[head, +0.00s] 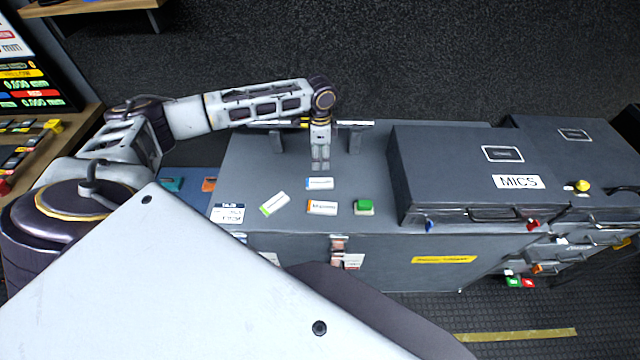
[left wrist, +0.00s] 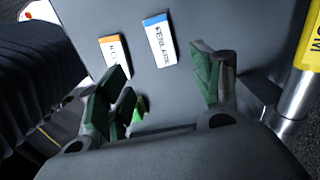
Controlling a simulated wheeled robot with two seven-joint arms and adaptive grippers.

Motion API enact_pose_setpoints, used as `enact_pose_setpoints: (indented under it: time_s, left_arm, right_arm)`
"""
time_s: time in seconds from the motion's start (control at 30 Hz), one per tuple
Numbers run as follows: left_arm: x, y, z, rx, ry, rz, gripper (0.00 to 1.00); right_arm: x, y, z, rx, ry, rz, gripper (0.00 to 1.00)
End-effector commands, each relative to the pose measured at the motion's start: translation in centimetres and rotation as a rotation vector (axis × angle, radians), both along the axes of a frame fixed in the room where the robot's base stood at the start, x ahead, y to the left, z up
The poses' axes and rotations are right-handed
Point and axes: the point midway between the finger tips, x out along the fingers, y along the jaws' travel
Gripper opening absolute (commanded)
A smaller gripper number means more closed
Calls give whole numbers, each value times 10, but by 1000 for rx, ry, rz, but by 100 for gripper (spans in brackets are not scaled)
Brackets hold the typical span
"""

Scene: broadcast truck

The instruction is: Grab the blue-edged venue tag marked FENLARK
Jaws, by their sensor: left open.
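The blue-edged white tag (head: 320,183) lies flat on the grey case top, just in front of my left gripper. In the left wrist view the FENLARK tag (left wrist: 160,42) shows its blue edge at the top and dark lettering, beyond the finger pads and roughly between them. My left gripper (head: 320,165) points down over the case top, behind the tag in the head view. In the left wrist view the gripper (left wrist: 158,85) is open, with green pads apart and nothing between them. My right gripper is in neither view.
An orange-edged tag (head: 322,207), a green-edged tag (head: 274,203) and a green button block (head: 363,206) lie close by. A printed card (head: 228,214) is at the case's left. The raised MICS case (head: 460,170) stands to the right.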

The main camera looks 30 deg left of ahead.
Motion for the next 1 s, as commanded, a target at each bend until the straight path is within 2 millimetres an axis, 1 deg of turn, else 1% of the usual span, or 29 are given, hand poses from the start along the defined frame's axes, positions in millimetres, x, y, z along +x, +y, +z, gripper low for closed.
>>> enact_pose_setpoints:
  time_s: [0.27,0.47,1.0]
  left_arm:
    - [0,0,0,0,0,0,65]
    - [-1,0,-11,0,3,0,65]
    - [0,0,-76,1,2,1,65]
  right_arm:
    - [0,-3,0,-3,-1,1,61]
    - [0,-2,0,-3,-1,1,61]
    - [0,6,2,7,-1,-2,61]
